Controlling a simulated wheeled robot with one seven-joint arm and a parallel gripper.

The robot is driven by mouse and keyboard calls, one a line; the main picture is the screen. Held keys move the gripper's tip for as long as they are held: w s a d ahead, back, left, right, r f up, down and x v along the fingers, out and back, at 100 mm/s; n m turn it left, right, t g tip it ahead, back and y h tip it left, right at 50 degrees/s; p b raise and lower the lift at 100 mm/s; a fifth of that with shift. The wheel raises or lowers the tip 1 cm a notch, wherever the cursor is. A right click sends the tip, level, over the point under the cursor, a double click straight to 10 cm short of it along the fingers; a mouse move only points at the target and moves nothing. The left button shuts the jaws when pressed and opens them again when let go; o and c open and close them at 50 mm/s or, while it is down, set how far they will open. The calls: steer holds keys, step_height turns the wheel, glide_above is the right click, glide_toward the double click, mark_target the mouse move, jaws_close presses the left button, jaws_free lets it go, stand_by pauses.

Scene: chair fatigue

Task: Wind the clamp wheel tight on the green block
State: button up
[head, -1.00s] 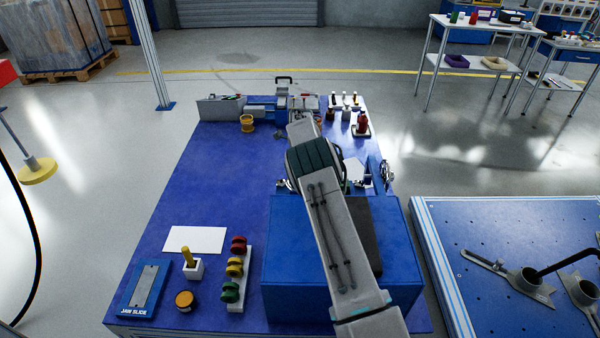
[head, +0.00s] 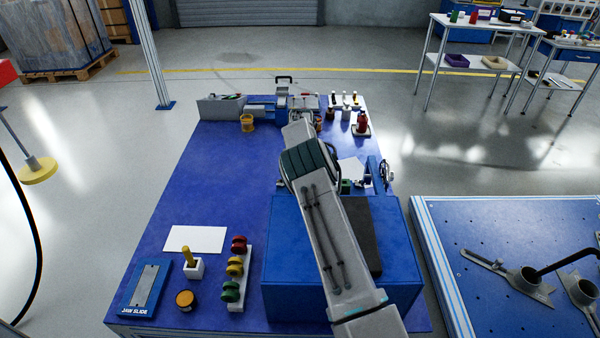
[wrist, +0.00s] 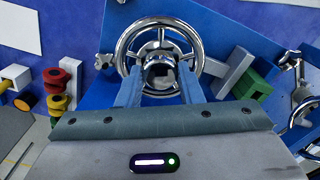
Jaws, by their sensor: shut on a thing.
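The chrome spoked clamp wheel (wrist: 160,45) is in the upper middle of the wrist view. My gripper (wrist: 160,80) is at it, its two blue fingers closed in on the dark hub. The green block (wrist: 252,84) is to the right of the wheel, beside a grey bar (wrist: 234,72) of the clamp. I cannot tell whether the bar presses on the block. In the head view the green block (head: 346,186) shows just right of my arm. My arm hides the wheel and the gripper there.
The blue bench (head: 215,180) carries a rack of red, yellow and green spools (head: 235,266) and a jaw slide plate (head: 147,288) at the front left. A chrome fitting (wrist: 298,95) stands right of the green block. The left middle of the bench is clear.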

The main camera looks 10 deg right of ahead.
steer(key=shift+w+r, duration=0.2)
stand_by(0.4)
steer(key=o, duration=0.9)
steer(key=shift+o, duration=0.3)
steer(key=shift+f, duration=0.1)
steer(key=shift+s, duration=0.1)
step_height(320, 180, up, 14)
steer(key=shift+p, duration=0.4)
steer(key=shift+f, duration=0.1)
